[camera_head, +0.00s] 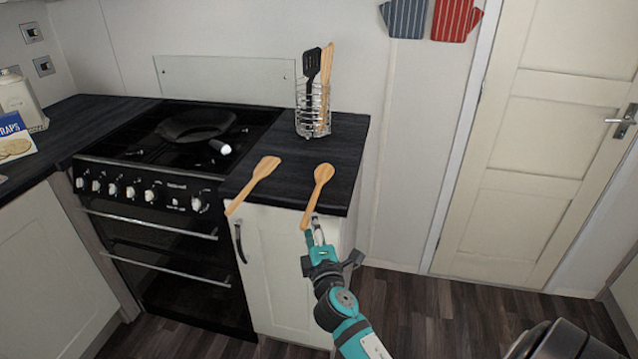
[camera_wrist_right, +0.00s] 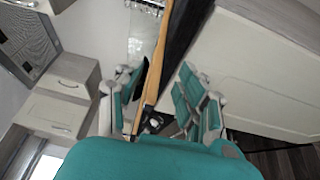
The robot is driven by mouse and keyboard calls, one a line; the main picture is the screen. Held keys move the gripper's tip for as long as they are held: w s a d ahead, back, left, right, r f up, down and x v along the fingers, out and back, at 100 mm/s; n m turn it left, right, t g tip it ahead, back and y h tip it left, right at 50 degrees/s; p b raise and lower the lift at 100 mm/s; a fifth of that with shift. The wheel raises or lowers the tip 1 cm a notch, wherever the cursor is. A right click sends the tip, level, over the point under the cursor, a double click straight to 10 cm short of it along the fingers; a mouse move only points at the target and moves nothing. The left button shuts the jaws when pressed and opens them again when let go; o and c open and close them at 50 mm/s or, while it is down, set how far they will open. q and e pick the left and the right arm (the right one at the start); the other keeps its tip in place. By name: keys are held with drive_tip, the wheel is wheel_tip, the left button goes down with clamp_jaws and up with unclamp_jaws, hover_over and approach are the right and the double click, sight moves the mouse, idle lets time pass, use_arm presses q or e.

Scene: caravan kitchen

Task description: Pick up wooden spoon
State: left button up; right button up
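A wooden spoon (camera_head: 322,177) with a rounded head lies on the dark worktop to the right of the cooker, its handle sticking out over the front edge. My right gripper (camera_head: 315,232) is at the handle's near end. In the right wrist view, the wooden handle (camera_wrist_right: 158,60) runs between the parted teal fingers of my right gripper (camera_wrist_right: 157,98), nearer the left finger. Those fingers look open; contact with the handle cannot be told. A second wooden utensil (camera_head: 255,183) with a flatter, angled head lies to the left. My left gripper is not in view.
A wire holder (camera_head: 312,112) with a black spatula and wooden utensils stands at the back of the worktop (camera_head: 345,150). A black pan (camera_head: 196,125) sits on the hob to the left. A cupboard door (camera_head: 285,265) is below the spoon.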

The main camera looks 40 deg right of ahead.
sight(309, 211)
drive_tip(key=p+x, duration=0.1)
drive_tip(key=x, duration=0.4)
drive_tip(key=shift+w+r, duration=0.2)
drive_tip(key=shift+w, duration=0.2)
clamp_jaws()
